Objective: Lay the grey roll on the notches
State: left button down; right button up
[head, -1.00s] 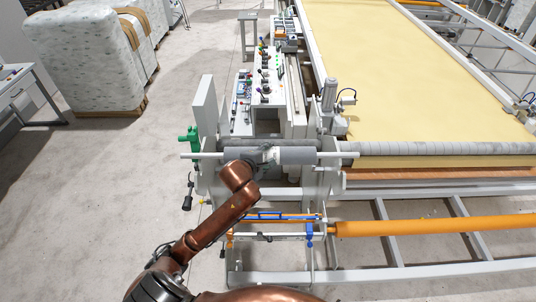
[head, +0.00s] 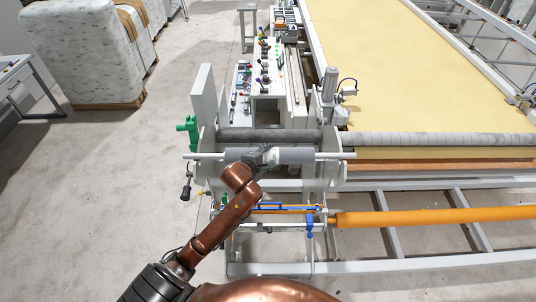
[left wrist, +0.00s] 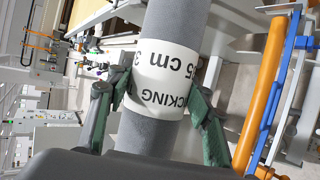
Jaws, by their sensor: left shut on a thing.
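The grey roll (head: 297,155) is a padded cylinder on a thin pale rod whose ends stick out on both sides. My left gripper (head: 265,157) is shut around the middle of the roll, over a white printed label (left wrist: 178,72). In the left wrist view the roll (left wrist: 148,135) passes between the two fingers. In the head view the roll lies level across the end stand, between or above its left side plate (head: 208,100) and right side plate (head: 328,125). I cannot make out the notches, or whether the rod touches the plates. My right gripper is out of view.
A dark roller (head: 270,137) spans the stand just behind the roll. An orange roller (head: 440,219) lies low at the right. A control console (head: 268,85) and the yellow quilting bed (head: 420,70) are behind.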

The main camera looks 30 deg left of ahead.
pick_arm(q)
jog(key=shift+f+b, duration=0.4)
jog(key=shift+f, duration=0.95)
jog(key=c, duration=1.2)
grip_release()
jog(key=shift+o, duration=1.4)
jog(key=shift+f, duration=0.1)
